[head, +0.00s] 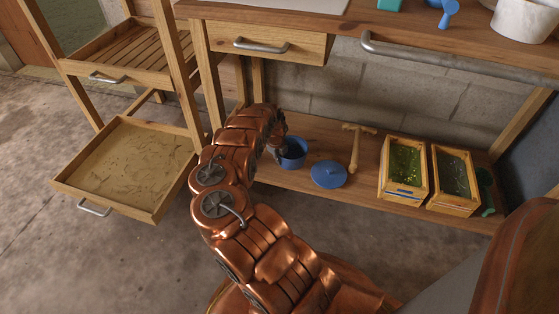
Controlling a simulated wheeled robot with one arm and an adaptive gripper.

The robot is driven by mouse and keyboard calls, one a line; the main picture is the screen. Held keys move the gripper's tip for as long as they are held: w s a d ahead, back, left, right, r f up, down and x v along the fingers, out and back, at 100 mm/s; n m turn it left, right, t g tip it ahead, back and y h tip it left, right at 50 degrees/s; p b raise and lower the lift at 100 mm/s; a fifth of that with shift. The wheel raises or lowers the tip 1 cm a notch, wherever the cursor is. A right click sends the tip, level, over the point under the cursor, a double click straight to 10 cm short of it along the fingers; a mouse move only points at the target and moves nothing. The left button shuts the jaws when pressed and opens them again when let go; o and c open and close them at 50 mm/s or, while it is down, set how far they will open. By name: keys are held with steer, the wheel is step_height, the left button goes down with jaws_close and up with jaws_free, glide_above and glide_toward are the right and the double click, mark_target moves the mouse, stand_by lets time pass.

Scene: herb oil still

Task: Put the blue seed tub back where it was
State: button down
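The blue seed tub (294,155) stands upright and open-topped on the low wooden shelf, in the middle of the head view. Its left side is partly hidden by my gripper. A blue round lid (329,175) with a knob lies on the shelf to the right of the tub, apart from it. My gripper (281,152) is at the tub's left rim, at the end of my copper-coloured arm. It looks close to or touching the tub, but its fingers are too small and hidden to show whether they are shut on it.
A wooden mallet-like tool (355,147) lies right of the tub. Two wooden crates (387,192) with green and dark contents stand further right, beside a dark green object (486,190). A pulled-out sand-coloured tray (175,207) is at left. The worktop (480,48) overhangs the shelf.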

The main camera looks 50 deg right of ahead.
steer(key=c, duration=1.8)
jaws_free()
steer(key=shift+f, duration=0.1)
steer(key=shift+c, duration=0.2)
steer(key=o, duration=0.5)
steer(key=r+p, duration=0.1)
steer(key=r, duration=0.3)
steer(key=a+r+p, duration=0.1)
steer(key=r+p, duration=0.1)
steer(key=r, duration=0.2)
steer(key=a+r+p, duration=0.1)
steer(key=r+p, duration=0.1)
steer(key=r, duration=0.2)
steer(key=shift+w+r, duration=0.1)
steer(key=shift+d, duration=0.1)
